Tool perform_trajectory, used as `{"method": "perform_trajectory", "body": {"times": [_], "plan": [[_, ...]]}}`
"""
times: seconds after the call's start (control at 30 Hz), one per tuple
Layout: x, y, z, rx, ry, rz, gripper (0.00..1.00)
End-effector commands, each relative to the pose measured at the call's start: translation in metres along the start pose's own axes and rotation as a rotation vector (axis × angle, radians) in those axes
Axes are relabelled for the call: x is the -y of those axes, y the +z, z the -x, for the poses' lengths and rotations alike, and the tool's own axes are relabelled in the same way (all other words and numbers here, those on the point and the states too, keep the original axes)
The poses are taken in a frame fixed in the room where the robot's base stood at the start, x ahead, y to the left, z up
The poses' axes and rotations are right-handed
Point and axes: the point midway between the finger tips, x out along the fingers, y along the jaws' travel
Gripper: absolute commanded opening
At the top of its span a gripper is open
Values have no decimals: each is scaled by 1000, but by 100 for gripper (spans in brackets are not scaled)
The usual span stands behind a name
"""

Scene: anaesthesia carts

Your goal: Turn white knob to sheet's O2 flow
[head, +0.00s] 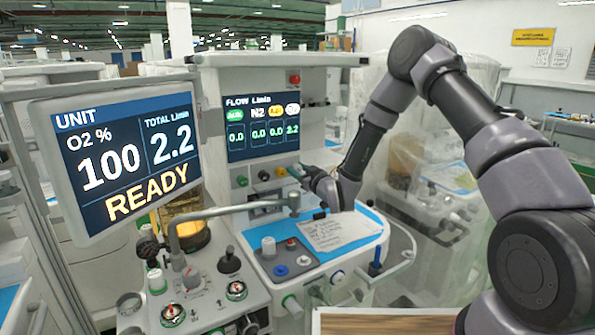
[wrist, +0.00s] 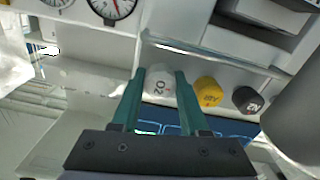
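The white O2 knob (wrist: 160,86) sits between the two green fingers of my gripper (wrist: 161,78) in the wrist view. In the head view, my gripper (head: 303,172) is at the right end of the knob row and hides the white knob. The flow display (head: 262,127) reads 0.0, 0.0, 0.0 and 2.2, with 2.2 under the white label. The tilted unit screen (head: 120,155) shows O2 100 %, total 2.2 and READY. The paper sheet (head: 337,232) lies on the blue-topped shelf; its writing is too small to read.
A yellow knob (wrist: 208,92) and a black knob (wrist: 247,100) stand close beside the white one. A grey jointed pipe (head: 235,210) crosses before the panel. Round gauges (wrist: 113,8) show at the wrist view's top. A plastic-covered cart (head: 430,190) stands to the right.

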Motion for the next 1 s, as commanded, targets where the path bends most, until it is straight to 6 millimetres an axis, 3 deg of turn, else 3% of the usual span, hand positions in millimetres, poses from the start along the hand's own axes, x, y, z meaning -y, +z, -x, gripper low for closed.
{"method": "perform_trajectory", "body": {"times": [0.2, 0.43, 0.47, 0.5, 0.83, 1.0], "plan": [[-1, 1, 1, 1, 1, -129, 0], [0, 1, 0, 1, -1, -139, 0], [0, 1, 0, 1, -1, -138, 48], [0, 1, 0, 1, 0, -138, 57], [0, 0, 2, 1, 0, -138, 57], [-1, 1, 22, 3, 1, -139, 57]]}}
